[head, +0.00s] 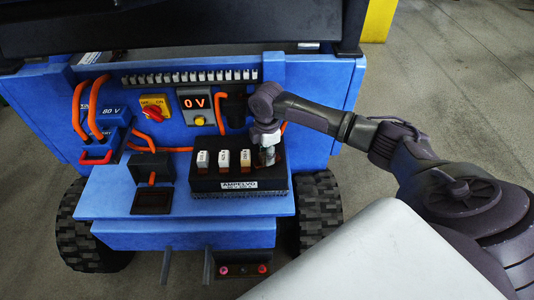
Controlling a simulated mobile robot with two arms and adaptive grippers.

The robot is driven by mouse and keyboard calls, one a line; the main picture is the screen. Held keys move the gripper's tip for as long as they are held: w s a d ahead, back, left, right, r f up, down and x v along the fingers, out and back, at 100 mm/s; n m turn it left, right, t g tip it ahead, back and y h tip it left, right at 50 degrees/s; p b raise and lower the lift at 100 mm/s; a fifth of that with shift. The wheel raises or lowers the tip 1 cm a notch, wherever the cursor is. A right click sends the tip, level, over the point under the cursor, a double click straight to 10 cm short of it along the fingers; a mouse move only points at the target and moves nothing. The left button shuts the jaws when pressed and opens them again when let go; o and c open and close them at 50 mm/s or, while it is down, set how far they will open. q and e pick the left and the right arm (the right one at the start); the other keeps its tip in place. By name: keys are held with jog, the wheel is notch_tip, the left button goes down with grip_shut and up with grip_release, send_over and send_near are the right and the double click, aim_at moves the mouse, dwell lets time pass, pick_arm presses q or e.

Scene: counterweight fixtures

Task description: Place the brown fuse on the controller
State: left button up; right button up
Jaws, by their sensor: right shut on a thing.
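The controller (240,184) is a black block with a white label on its front, on the blue shelf of the vehicle. Three white-topped fuses stand in a row on it: a left one (202,161), a middle one (224,160) and a right one with an orange-brown lower part (245,159). My right gripper (267,155) points down over the right end of the controller. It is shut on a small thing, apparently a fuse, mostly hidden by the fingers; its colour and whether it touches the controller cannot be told. My left gripper is not in view.
A black lever switch (151,168) stands left of the controller. Open floor lies at right.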

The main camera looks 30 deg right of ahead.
jog(key=o, duration=1)
jog(key=shift+c, duration=0.2)
jog(key=shift+r, duration=0.1)
notch_tip(320, 180, up, 12)
jog(key=shift+p, duration=0.4)
